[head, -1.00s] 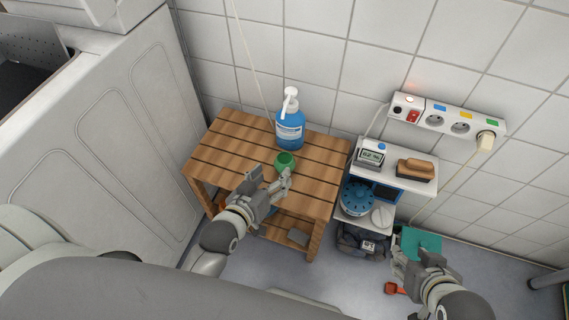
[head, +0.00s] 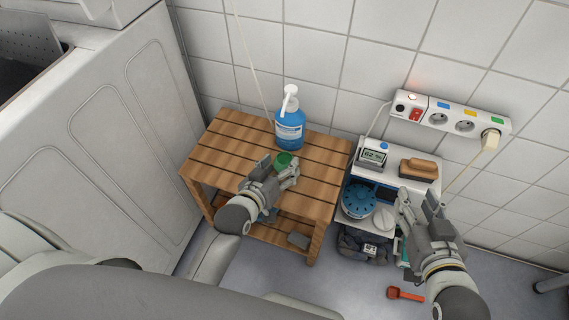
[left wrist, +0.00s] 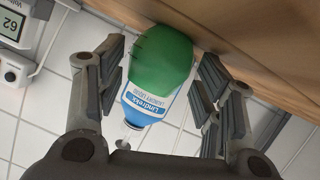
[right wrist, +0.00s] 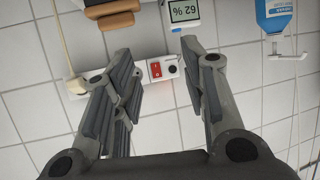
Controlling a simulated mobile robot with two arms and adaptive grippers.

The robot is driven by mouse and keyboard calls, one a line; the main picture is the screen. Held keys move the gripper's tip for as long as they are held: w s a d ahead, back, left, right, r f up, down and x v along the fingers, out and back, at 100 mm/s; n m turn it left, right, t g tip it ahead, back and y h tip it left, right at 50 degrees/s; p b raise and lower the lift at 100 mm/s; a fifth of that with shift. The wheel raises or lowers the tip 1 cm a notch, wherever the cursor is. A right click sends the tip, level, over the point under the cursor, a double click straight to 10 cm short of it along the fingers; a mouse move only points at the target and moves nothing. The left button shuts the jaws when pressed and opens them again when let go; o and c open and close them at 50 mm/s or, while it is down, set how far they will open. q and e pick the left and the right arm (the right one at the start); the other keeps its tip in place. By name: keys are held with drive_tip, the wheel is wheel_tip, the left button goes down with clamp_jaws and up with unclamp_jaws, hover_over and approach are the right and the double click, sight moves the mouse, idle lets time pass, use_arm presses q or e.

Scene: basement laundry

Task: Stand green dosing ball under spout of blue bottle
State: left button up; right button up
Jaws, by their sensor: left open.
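The green dosing ball (head: 283,158) sits on the slatted wooden table in front of the blue bottle (head: 290,134). The bottle stands upright with a white pump top and spout (head: 288,97). My left gripper (head: 280,168) is open at the ball and partly covers it in the head view. In the left wrist view the ball (left wrist: 161,66) lies between the two spread fingers, with the bottle (left wrist: 148,101) behind it. Whether the fingers touch the ball I cannot tell. My right gripper (head: 417,195) is open and empty, away at the right.
The wooden table (head: 225,155) has free slats left of the bottle. To its right, a small shelf unit holds a display device (head: 373,155) and a brush (head: 418,168). A power strip (head: 450,115) is on the wall. A red object (head: 405,294) lies on the floor.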

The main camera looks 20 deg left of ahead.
use_arm(q)
drive_tip(key=c, duration=0.7)
drive_tip(key=shift+r, duration=0.15)
drive_tip(key=shift+c, duration=0.2)
